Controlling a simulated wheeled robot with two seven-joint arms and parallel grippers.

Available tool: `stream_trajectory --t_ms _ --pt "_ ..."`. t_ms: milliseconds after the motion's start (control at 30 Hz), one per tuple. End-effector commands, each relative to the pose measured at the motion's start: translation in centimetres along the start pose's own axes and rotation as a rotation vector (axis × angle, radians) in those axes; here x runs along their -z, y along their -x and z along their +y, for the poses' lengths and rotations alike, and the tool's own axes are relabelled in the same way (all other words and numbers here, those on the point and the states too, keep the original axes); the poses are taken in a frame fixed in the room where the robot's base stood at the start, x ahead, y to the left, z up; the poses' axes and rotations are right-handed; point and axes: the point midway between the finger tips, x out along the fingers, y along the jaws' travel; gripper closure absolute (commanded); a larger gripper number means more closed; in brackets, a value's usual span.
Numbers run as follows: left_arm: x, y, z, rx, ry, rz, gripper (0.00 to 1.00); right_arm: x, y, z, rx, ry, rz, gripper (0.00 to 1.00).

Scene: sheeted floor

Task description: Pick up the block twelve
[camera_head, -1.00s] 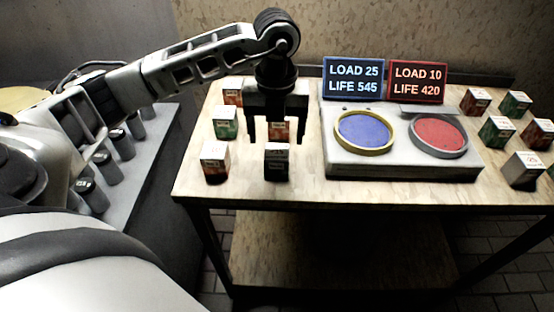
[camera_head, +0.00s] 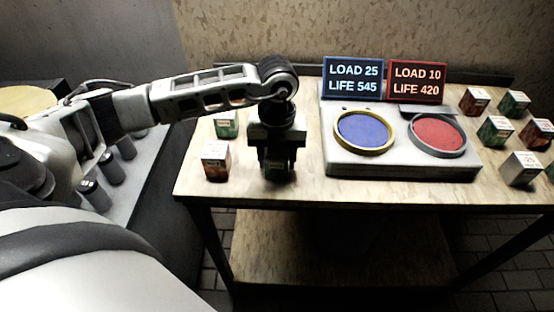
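My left gripper (camera_head: 276,169) points down at the front of the table's left part. Its fingers are drawn in close around a small dark block (camera_head: 274,166), which is mostly hidden behind them. I cannot read this block's number, and I cannot tell whether it touches the table. A white-topped block with a reddish-brown side (camera_head: 216,161) stands to the left, apart from the gripper. A green block (camera_head: 227,125) stands behind that one, partly covered by my arm. My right gripper is out of view.
A grey two-pan device (camera_head: 400,172) with a blue pan (camera_head: 364,131) and a red pan (camera_head: 437,135) stands right of the gripper. Blue (camera_head: 353,79) and red (camera_head: 417,81) signs read LOAD 25, LIFE 545 and LOAD 10, LIFE 420. Several blocks (camera_head: 496,131) stand at right.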

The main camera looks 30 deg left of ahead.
Motion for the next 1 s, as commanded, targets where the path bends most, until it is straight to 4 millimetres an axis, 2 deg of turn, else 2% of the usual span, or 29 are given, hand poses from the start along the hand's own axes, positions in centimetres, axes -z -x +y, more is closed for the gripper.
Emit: stream_trajectory --t_ms 33,100,367,567,700,967,1000 --pt "0.0 0.0 0.0 0.000 0.000 0.000 0.75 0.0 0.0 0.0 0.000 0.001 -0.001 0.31" --pt "0.0 0.0 0.0 0.000 0.000 0.000 0.89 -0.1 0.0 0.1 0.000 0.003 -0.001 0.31" --pt "-0.1 0.2 -0.1 0.002 0.000 -0.002 0.89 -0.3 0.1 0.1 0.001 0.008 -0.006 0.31" --pt "-0.1 1.5 -0.1 0.004 -0.001 -0.005 0.89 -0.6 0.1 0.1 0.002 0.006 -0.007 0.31" --pt "0.2 3.7 -0.3 0.007 -0.004 -0.006 0.89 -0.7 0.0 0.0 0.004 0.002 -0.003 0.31" --pt "4.4 9.4 -2.8 0.008 -0.008 -0.008 0.89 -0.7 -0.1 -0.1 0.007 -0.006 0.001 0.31" --pt "5.4 9.7 -3.4 0.007 -0.011 -0.004 0.89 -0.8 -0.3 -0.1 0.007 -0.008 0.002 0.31"
